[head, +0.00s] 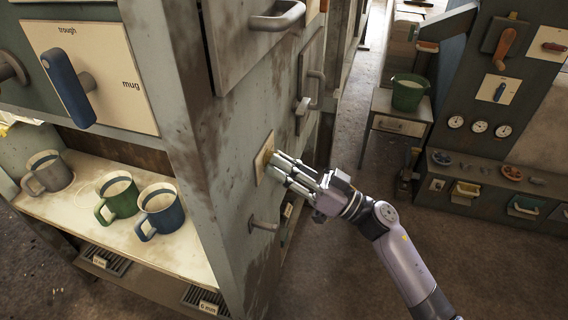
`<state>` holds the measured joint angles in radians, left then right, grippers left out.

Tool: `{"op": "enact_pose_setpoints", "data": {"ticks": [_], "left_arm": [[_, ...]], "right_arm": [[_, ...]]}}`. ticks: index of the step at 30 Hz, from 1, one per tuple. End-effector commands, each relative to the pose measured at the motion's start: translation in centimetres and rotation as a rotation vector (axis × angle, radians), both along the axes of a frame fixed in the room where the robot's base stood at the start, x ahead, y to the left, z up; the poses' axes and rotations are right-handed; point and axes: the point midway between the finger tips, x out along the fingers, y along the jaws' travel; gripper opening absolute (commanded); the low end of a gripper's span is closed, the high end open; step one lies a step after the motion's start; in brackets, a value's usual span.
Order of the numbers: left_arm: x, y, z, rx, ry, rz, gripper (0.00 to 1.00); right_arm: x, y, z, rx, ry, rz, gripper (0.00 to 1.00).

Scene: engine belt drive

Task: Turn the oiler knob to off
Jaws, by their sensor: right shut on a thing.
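A small brass-coloured knob (266,160) sits on a pale plate (260,152) on the side face of the grey-green cabinet. My right gripper (277,165) reaches in from the lower right with its fingers at the plate and is shut on the knob. The fingers cover most of the knob, so its pointer and any off marking are hidden. My left gripper is not in view.
A handle (264,225) juts out below the plate and a lever (303,108) stands above it. Several mugs (161,211) stand on the cabinet shelf at left. A green bucket (408,92) is on a stand behind. The floor (480,265) at right is clear.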

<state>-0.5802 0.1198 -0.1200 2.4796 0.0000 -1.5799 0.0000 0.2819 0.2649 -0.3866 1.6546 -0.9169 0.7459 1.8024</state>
Motion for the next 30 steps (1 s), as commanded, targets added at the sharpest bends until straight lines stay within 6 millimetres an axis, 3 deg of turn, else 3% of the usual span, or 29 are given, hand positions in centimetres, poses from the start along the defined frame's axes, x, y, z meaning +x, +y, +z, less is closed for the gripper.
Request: {"op": "enact_pose_setpoints", "data": {"ticks": [11,30], "left_arm": [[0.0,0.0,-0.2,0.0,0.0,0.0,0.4],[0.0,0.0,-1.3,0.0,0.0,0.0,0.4]], "right_arm": [[0.1,-0.1,-0.1,-0.03,-0.083,0.0,0.0],[0.6,-0.3,-0.1,-0.205,-0.62,0.0,0.0]]}}
